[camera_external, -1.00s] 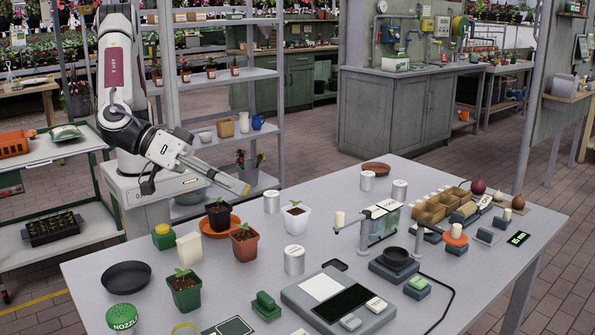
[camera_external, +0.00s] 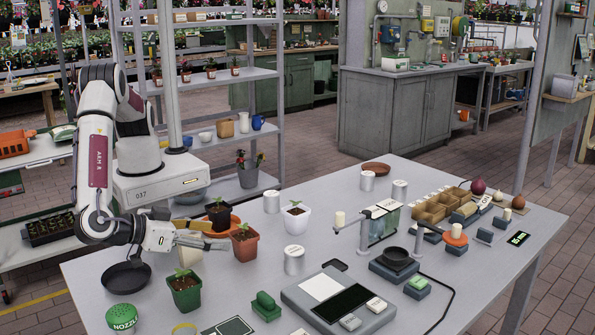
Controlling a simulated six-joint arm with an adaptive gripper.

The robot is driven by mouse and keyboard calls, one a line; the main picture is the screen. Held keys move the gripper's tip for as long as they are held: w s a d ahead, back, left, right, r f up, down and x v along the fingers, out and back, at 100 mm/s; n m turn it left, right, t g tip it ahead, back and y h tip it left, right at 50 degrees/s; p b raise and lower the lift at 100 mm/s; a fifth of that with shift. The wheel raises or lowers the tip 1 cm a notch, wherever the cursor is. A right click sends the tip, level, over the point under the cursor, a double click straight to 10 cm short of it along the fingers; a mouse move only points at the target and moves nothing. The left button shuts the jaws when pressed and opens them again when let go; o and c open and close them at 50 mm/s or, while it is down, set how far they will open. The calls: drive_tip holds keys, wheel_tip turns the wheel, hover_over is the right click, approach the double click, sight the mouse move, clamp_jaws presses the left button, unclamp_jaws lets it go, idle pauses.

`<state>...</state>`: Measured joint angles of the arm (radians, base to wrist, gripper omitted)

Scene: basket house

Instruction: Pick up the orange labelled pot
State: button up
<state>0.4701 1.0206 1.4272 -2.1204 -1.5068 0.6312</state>
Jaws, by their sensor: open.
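An orange-brown square pot (camera_external: 245,246) with a seedling stands upright on the table, just right of my gripper. A dark pot (camera_external: 218,217) with a seedling stands behind my gripper on an orange saucer (camera_external: 234,222). I cannot make out a label on either pot. My gripper (camera_external: 220,236) is open and low, pointing right, with its fingertips close to the orange-brown pot's left side. I cannot tell whether they touch it. Nothing shows held between the fingers.
A green pot (camera_external: 185,293) with a seedling stands in front of my gripper. A cream block (camera_external: 190,257) is partly hidden by it. A black dish (camera_external: 126,276) lies beneath my arm. A white pot (camera_external: 295,219) and a metal can (camera_external: 294,260) stand to the right.

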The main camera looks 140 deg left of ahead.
sight(238, 236)
idle(0.3)
drive_tip(key=shift+x, duration=1.35)
drive_tip(key=shift+x, duration=2.6)
drive_tip(key=shift+w+r, duration=0.1)
drive_tip(key=shift+c, duration=0.3)
drive_tip(key=c, duration=1.4)
drive_tip(key=shift+r, duration=0.15)
drive_tip(key=shift+c, duration=0.2)
drive_tip(key=shift+r, duration=4.9)
